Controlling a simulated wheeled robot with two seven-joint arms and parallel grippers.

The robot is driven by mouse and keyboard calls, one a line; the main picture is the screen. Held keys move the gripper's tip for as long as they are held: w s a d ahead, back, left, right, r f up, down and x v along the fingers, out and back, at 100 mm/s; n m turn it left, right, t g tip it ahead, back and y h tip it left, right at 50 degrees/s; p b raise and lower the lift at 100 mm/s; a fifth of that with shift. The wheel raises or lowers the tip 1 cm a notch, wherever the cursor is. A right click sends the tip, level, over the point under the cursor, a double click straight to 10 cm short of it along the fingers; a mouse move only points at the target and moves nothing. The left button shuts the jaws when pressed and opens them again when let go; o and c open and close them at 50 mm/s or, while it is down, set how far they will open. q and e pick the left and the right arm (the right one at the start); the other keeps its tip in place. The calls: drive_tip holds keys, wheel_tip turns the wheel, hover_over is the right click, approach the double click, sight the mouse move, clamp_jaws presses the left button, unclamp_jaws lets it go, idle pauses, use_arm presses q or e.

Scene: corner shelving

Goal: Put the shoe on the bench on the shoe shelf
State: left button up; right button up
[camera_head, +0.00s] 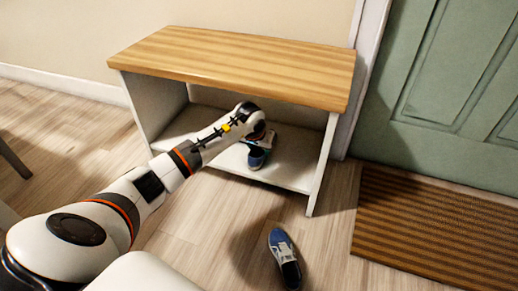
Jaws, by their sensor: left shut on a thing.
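A bench (240,62) with a wooden top and white sides stands against the wall. Its lower white shelf (290,172) is open at the front. My left arm reaches under the bench top, and my left gripper (260,136) is shut on a blue shoe (257,158). The shoe is just above or on the shelf; I cannot tell which. The wrist hides part of the shoe and the fingertips. A second blue shoe (284,256), with a dark opening and a light sole edge, lies on the floor in front of the bench. My right gripper is not in view.
A brown striped doormat (430,228) lies at the right before a green door (450,85). The bench top is bare. The bench's right side panel (322,165) stands close to the held shoe. The wooden floor is clear around the loose shoe.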

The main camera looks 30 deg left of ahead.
use_arm(q)
drive_tip(key=o, duration=1.2)
drive_tip(key=shift+f, duration=0.1)
drive_tip(key=shift+r, duration=0.35)
drive_tip(key=p+v, duration=0.2)
drive_tip(key=v, duration=0.1)
drive_tip(key=shift+r+p, duration=0.1)
drive_tip(key=shift+p, duration=0.3)
drive_tip(key=shift+s+d+f+p, duration=0.1)
drive_tip(key=shift+s+d+p, duration=0.35)
drive_tip(key=shift+s+p, duration=1)
drive_tip(key=shift+s+d+f+p, duration=0.1)
drive_tip(key=shift+s+d+p, duration=0.4)
drive_tip(key=shift+s, duration=2)
drive_tip(key=shift+s+d+f+p, duration=0.15)
drive_tip(key=shift+s+d+p, duration=0.3)
drive_tip(key=shift+s+p, duration=1)
